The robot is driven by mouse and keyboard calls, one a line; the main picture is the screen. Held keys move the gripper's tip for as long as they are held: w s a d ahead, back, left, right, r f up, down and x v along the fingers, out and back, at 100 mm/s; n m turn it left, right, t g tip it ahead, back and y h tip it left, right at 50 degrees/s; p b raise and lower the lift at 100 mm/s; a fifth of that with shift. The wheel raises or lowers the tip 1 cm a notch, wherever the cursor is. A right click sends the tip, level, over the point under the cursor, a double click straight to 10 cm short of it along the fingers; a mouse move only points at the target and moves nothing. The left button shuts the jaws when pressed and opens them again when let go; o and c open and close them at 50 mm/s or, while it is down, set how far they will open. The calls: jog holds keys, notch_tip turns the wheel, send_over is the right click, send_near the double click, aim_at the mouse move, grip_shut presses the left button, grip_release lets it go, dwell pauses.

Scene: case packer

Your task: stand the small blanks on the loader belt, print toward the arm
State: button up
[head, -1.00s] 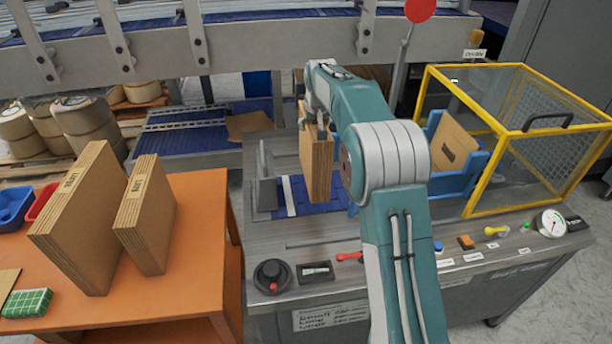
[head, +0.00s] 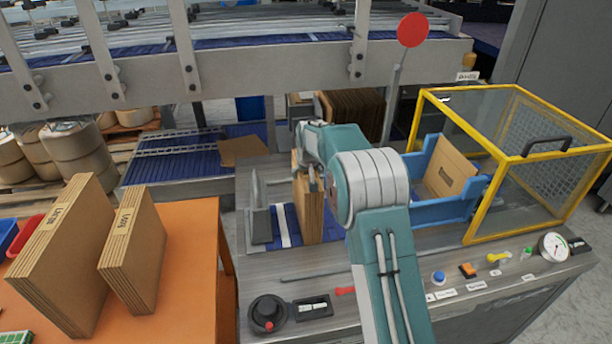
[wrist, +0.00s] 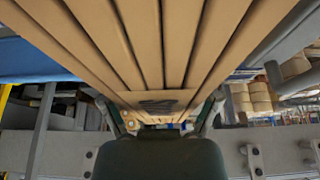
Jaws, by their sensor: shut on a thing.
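My gripper (head: 314,180) is shut on a bundle of brown cardboard blanks (head: 308,215), held upright at the loader belt (head: 284,222), a blue strip with a white stripe. The bundle's lower edge is at the belt, seemingly touching it; I cannot be certain. In the wrist view the blanks (wrist: 150,40) show as several parallel edges, with a dark print mark (wrist: 160,106) near the gripper. Two more bundles stand upright on the orange table: a larger one (head: 62,260) and a smaller one (head: 135,255), each with a label on top. My forearm hides the belt's right part.
A grey upright plate (head: 258,210) stands at the belt's left. To the right are a blue tray (head: 425,205) holding a carton and a yellow-framed guard cage (head: 525,165). Knobs and buttons line the front panel. A red disc (head: 412,30) on a pole rises behind.

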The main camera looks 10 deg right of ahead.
jog(key=shift+f, duration=0.1)
jog(key=o, duration=1.1)
jog(key=shift+o, duration=0.2)
jog(key=v, duration=1.2)
jog(key=shift+s, duration=0.15)
jog(key=s+r, duration=0.5)
jog(key=s, duration=0.5)
jog(key=s+r, duration=0.5)
jog(key=s, duration=0.4)
jog(key=s+f, duration=0.2)
jog(key=s, duration=0.9)
jog(key=s+f+t, duration=0.1)
jog(key=s+f, duration=0.1)
jog(key=s, duration=1)
jog(key=shift+s, duration=0.15)
